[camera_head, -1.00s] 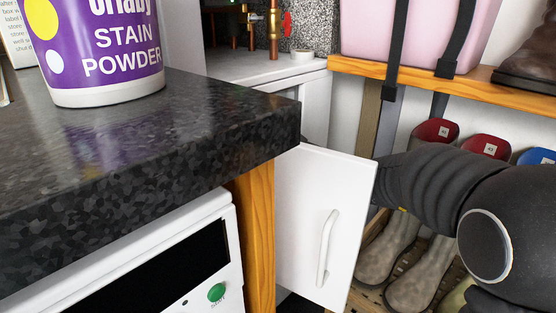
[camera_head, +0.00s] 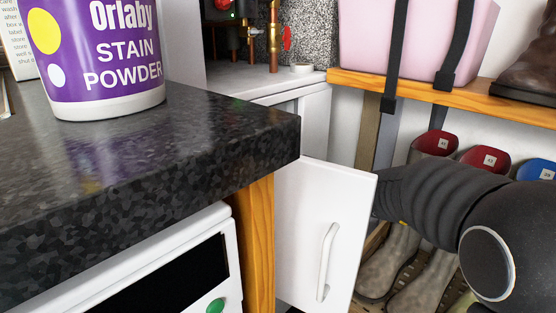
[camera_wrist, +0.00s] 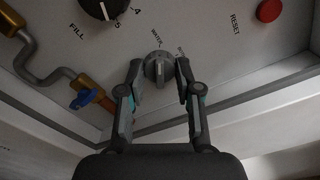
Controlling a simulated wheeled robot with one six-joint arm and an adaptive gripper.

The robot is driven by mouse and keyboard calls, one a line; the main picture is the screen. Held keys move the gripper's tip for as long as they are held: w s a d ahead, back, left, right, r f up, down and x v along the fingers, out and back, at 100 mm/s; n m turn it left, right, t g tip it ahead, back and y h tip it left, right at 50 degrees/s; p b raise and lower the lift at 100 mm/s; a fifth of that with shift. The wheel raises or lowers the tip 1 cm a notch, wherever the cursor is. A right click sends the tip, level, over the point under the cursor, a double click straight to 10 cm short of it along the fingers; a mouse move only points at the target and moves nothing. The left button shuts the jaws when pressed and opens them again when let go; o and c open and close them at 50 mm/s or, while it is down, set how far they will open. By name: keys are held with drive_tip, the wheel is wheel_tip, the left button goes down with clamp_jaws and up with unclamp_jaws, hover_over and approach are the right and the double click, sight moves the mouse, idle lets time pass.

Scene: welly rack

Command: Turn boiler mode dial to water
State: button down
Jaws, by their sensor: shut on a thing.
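The boiler mode dial (camera_wrist: 158,72) is a small grey knob with a raised ridge on the pale panel in the wrist view. The word WATER is printed above it, and another label to its upper right is partly hidden by a finger. My gripper (camera_wrist: 158,76) has one finger on each side of the dial and is shut on it. The ridge stands close to upright in the picture; I cannot tell exactly which label it points at. In the head view my arm runs behind an open white door, which hides the gripper and the dial.
The white door (camera_head: 318,235) stands open beside the dark worktop (camera_head: 215,150). A larger black dial (camera_wrist: 104,8), a red RESET button (camera_wrist: 268,10) and a pipe with a blue valve handle (camera_wrist: 82,99) surround the dial. Boots (camera_head: 485,160) stand at the right.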

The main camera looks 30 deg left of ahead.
drive_tip(key=shift+r, duration=0.1)
drive_tip(key=c, duration=0.8)
unclamp_jaws()
drive_tip(key=v, duration=1.2)
